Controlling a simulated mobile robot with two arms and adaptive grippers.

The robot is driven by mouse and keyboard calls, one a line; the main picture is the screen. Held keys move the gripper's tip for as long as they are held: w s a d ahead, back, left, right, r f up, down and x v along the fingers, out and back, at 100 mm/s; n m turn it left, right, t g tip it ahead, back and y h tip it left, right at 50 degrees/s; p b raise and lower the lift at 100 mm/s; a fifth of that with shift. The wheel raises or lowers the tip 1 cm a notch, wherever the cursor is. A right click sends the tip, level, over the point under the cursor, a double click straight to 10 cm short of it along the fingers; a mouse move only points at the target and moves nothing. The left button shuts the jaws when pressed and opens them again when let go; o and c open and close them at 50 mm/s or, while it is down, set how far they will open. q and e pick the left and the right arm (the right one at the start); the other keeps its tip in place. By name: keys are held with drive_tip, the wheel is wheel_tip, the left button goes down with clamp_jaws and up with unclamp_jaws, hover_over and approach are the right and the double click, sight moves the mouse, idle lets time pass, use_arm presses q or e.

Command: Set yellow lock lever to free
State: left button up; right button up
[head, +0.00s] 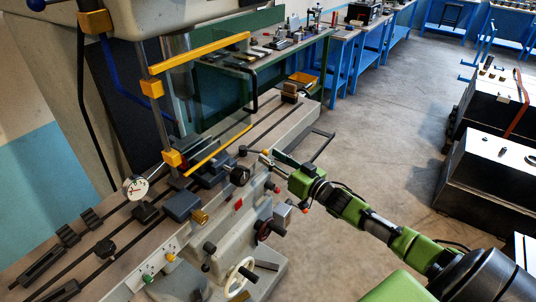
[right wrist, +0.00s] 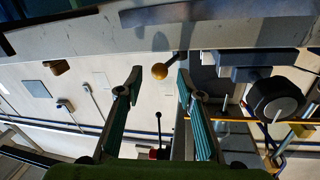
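A yellow ball knob (right wrist: 159,71) on a short dark stem shows in the right wrist view, at the edge of the grey machine table; I take it as the lock lever. My right gripper (right wrist: 159,82) is open, with one teal-padded finger on each side of the knob in the picture. I see no contact, and the depth between fingertips and knob is hard to judge. In the head view the right gripper (head: 266,157) reaches the machine's front side; the lever is too small there to make out surely. My left gripper is not in view.
The milling machine table (head: 119,227) carries clamps, blocks and a dial gauge (head: 136,187). A clear guard (head: 215,90) with yellow bars stands above it. A black knob (right wrist: 276,100) is close to the right in the wrist view. Handwheels (head: 241,275) sit below.

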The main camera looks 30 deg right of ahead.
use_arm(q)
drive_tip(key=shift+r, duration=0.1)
use_arm(e)
drive_tip(key=shift+w+a, duration=0.25)
drive_tip(key=shift+w, duration=0.85)
drive_tip(key=shift+c, duration=0.3)
